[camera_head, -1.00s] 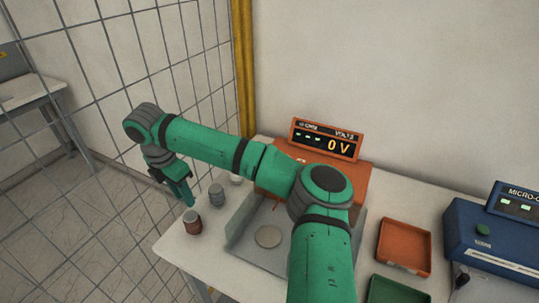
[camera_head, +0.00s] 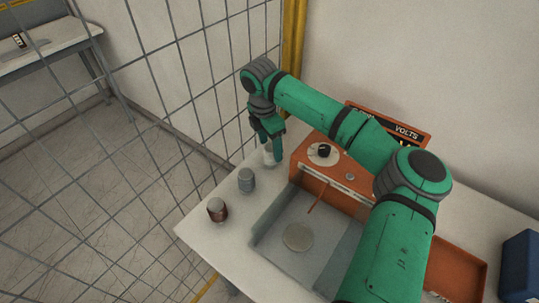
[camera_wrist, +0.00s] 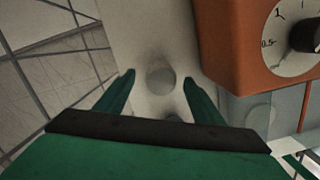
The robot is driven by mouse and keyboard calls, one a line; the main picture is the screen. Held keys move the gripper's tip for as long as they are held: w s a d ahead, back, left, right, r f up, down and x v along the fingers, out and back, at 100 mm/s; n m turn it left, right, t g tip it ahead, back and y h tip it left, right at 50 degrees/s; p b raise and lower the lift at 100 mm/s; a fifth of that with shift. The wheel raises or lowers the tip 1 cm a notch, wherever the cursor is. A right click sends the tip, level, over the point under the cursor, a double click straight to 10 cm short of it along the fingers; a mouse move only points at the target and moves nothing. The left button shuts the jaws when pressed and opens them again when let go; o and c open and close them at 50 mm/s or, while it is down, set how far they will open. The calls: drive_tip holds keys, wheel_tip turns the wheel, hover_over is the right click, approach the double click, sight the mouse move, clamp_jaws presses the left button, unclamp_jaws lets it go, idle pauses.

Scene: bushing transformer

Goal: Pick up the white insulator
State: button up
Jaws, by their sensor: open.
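The white insulator (camera_head: 268,157) stands on the white table at the far left corner of the orange voltage unit, partly hidden behind my gripper in the head view. In the wrist view its round pale top (camera_wrist: 160,76) shows between the two green fingers. My gripper (camera_wrist: 159,80) is open, pointing down, with one finger on each side of the insulator and a gap on both sides. In the head view my gripper (camera_head: 277,158) is above and in front of it. I cannot tell how far the fingertips are above the table.
A grey insulator (camera_head: 247,180) and a brown one (camera_head: 217,210) stand nearer along the table's left edge. The orange unit (camera_head: 333,178) with its dial is close on the right. A grey tray (camera_head: 335,245) holds a round disc. A wire mesh fence (camera_head: 150,130) runs along the left.

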sight(272, 156)
drive_tip(key=shift+s+d+f, duration=0.1)
drive_tip(key=shift+d+f, duration=0.15)
drive_tip(key=shift+d, duration=0.05)
drive_tip(key=shift+d+f, duration=0.1)
drive_tip(key=shift+f, duration=2.4)
drive_tip(key=shift+w, duration=0.2)
drive_tip(key=c, duration=1.3)
